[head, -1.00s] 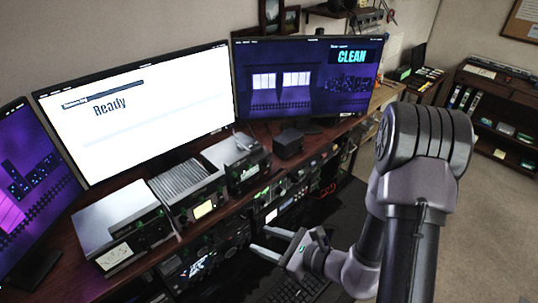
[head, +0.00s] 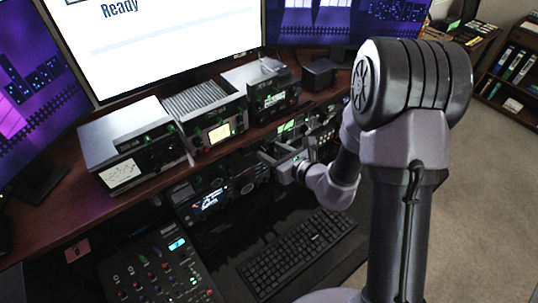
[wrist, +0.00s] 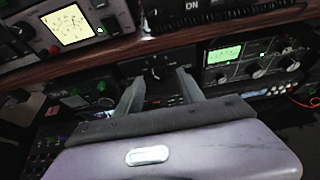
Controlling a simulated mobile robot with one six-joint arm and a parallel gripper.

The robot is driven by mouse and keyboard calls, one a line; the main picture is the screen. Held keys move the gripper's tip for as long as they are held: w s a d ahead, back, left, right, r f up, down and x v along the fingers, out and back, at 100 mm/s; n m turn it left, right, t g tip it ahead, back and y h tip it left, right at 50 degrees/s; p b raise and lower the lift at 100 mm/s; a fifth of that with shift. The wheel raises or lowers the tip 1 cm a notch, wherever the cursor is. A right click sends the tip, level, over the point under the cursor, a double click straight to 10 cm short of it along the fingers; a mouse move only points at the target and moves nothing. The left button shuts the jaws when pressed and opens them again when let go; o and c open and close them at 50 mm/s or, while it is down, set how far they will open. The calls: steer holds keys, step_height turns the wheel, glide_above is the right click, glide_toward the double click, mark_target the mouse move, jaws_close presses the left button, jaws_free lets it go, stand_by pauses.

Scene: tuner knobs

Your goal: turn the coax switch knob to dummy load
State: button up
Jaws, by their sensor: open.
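My gripper (head: 268,151) is open and empty, reaching towards the equipment below the desk shelf. In the wrist view its two fingers (wrist: 159,78) point at a dark panel (wrist: 168,64) under the shelf edge. A small dark knob (wrist: 155,73) shows on that panel, between the fingertips and beyond them. It looks like the coax switch knob, but its label and pointer setting are too small to read. I see no clear contact between fingers and knob. In the head view my gripper and the shelf largely hide this panel.
A radio with a green display (wrist: 225,54) and several knobs sits right of the panel. The wooden shelf edge (wrist: 165,43) runs just above. A keyboard (head: 297,252) and a mixer (head: 160,268) lie below. A meter unit (head: 122,172) stands on the shelf.

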steer(key=shift+x, duration=0.95)
steer(key=shift+s, duration=0.1)
jaws_close()
